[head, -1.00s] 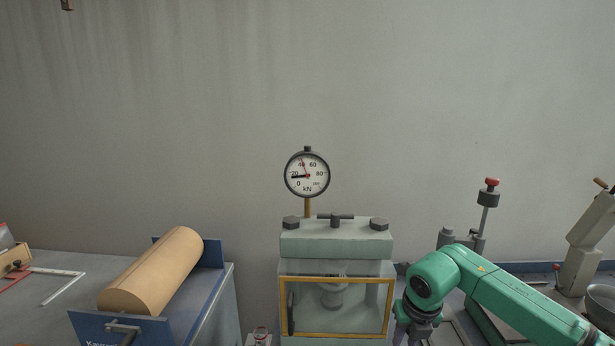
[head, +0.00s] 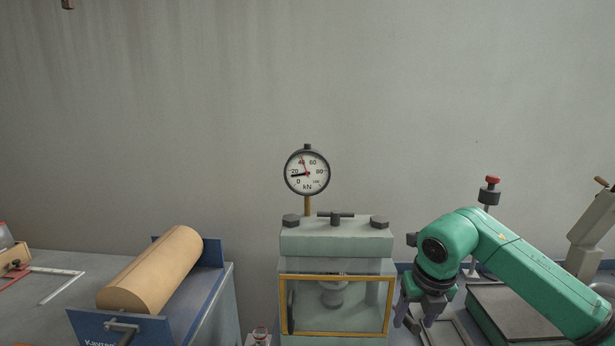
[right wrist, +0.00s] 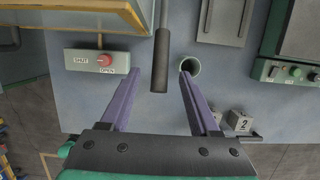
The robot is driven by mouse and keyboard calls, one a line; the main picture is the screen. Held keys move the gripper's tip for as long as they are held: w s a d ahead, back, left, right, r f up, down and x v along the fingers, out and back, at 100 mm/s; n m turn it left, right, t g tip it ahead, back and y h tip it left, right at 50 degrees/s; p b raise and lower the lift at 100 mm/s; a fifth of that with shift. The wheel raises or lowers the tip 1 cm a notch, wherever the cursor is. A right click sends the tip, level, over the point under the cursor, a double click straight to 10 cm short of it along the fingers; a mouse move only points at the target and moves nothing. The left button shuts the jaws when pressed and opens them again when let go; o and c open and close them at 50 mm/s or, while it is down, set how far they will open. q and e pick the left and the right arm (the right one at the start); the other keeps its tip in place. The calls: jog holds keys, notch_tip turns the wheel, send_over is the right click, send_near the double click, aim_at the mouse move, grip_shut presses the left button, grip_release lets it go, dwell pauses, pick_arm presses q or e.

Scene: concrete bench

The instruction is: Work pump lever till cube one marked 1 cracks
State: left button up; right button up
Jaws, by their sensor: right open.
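The pump lever (right wrist: 161,62) has a dark grip and stands between the fingers of my right gripper (right wrist: 168,82) in the right wrist view. The fingers are apart on either side of it. In the head view my right gripper (head: 415,318) is beside the press (head: 336,243), at its right. The gauge (head: 307,173) on top has its black needle near 20 and its red needle near 40. The glazed chamber door (head: 336,306) is closed; I cannot make out a cube marked 1 inside. My left gripper is out of view.
A valve box (right wrist: 97,61) marked SHUT and OPEN has a red knob. A cube marked 2 (right wrist: 239,121) stands with another cube at lower right. An open round tube (right wrist: 190,65) is near the right finger. A brown cylinder (head: 152,270) lies in a blue cradle at left.

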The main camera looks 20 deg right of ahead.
jog(key=v, duration=0.6)
jog(key=shift+s+r, duration=0.1)
jog(key=shift+r, duration=0.3)
jog(key=w+p+v, duration=0.1)
jog(key=p+v, duration=0.5)
jog(key=p, duration=0.1)
jog(key=shift+d+r+p, duration=0.2)
jog(key=shift+r+p, duration=0.2)
jog(key=shift+r, duration=0.2)
jog(key=shift+w, duration=0.15)
